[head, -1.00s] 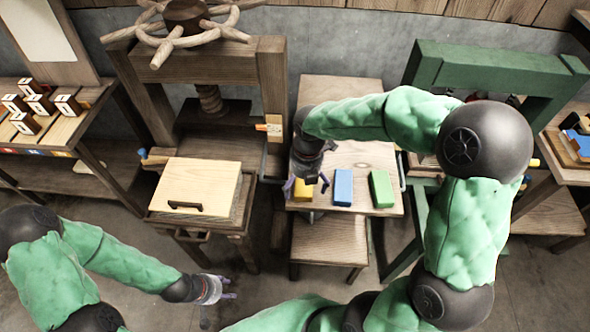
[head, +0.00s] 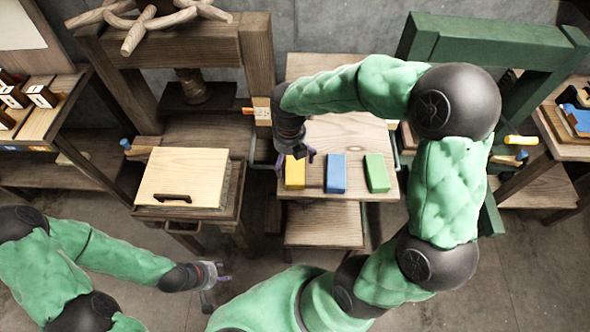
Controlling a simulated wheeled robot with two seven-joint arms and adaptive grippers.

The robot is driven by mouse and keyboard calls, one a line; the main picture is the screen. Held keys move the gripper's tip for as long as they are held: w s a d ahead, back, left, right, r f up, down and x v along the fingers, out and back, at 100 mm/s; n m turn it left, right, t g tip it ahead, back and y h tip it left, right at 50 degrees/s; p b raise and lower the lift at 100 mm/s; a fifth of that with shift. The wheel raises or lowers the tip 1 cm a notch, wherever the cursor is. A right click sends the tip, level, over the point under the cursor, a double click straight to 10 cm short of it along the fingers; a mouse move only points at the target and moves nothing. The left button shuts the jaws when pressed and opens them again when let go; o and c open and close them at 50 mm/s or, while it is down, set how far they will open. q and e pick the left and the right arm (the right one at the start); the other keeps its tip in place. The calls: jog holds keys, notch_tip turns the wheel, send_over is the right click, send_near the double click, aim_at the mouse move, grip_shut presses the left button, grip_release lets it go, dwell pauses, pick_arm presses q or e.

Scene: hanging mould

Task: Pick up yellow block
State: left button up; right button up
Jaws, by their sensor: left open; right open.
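The yellow block (head: 295,174) lies on the wooden table (head: 345,137), at the left end of a row beside a blue block (head: 336,173) and a green block (head: 377,173). My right gripper (head: 296,159) is open and points down at the yellow block's far end, which it partly hides. One finger shows on each side of the block; I cannot tell whether they touch it. My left gripper (head: 219,276) is open and empty, low at the left, away from the blocks.
A wooden press with a spoked wheel (head: 150,18) stands at the left, with a pale board (head: 182,177) in front. A green frame (head: 490,40) stands at the right. A lower wooden step (head: 323,224) lies before the table. A side table at the far right holds small items.

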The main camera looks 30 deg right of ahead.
aim_at(291, 167)
notch_tip(291, 167, down, 5)
jog(key=shift+s+r+b, duration=0.15)
jog(key=shift+r+b, duration=0.05)
jog(key=shift+b, duration=0.5)
jog(key=shift+r, duration=0.1)
jog(key=c, duration=1.2)
jog(key=shift+c, duration=0.2)
